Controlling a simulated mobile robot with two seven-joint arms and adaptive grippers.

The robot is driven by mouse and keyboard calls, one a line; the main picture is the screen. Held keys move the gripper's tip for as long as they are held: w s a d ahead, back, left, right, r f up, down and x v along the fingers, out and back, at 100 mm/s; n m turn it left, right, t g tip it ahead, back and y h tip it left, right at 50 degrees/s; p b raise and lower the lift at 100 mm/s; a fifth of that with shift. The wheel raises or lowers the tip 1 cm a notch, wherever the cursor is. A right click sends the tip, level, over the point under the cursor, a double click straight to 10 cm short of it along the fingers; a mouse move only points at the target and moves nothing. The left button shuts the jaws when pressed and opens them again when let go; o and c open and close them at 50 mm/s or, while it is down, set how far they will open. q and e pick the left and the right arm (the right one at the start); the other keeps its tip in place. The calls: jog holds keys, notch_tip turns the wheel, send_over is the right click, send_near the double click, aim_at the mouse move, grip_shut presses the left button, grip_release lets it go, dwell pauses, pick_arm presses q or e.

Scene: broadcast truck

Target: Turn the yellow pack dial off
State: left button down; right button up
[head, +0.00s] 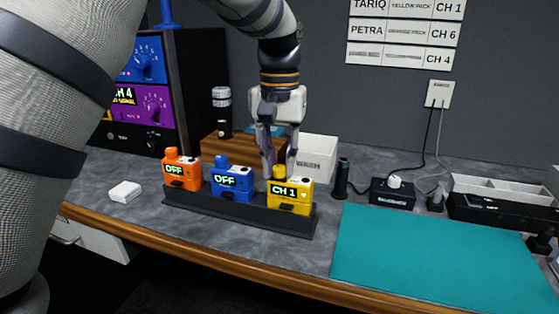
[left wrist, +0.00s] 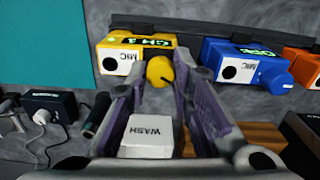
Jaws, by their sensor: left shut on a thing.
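The yellow pack (head: 290,192) stands in the right slot of a dark rack (head: 240,212), its display reading CH 1. Its round yellow dial (left wrist: 159,71) sits on top, with a dark mark on its face. My left gripper (head: 279,168) reaches down from above. In the left wrist view its fingers (left wrist: 162,82) are closed on either side of the dial. In the head view the fingers partly hide the dial. The blue pack (head: 233,182) and the orange pack (head: 182,171) stand to the left, both displays reading OFF. My right gripper is not in view.
A teal mat (head: 440,262) lies to the right. A small white block (head: 125,192) lies left of the rack. A dark box with a knob (head: 392,194) and cables stand behind the mat.

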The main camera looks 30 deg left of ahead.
aim_at(280, 168)
pick_arm(q)
jog(key=shift+n, duration=2.8)
jog(key=c, duration=1.4)
grip_release()
jog(key=shift+r, duration=0.1)
notch_tip(280, 168, up, 12)
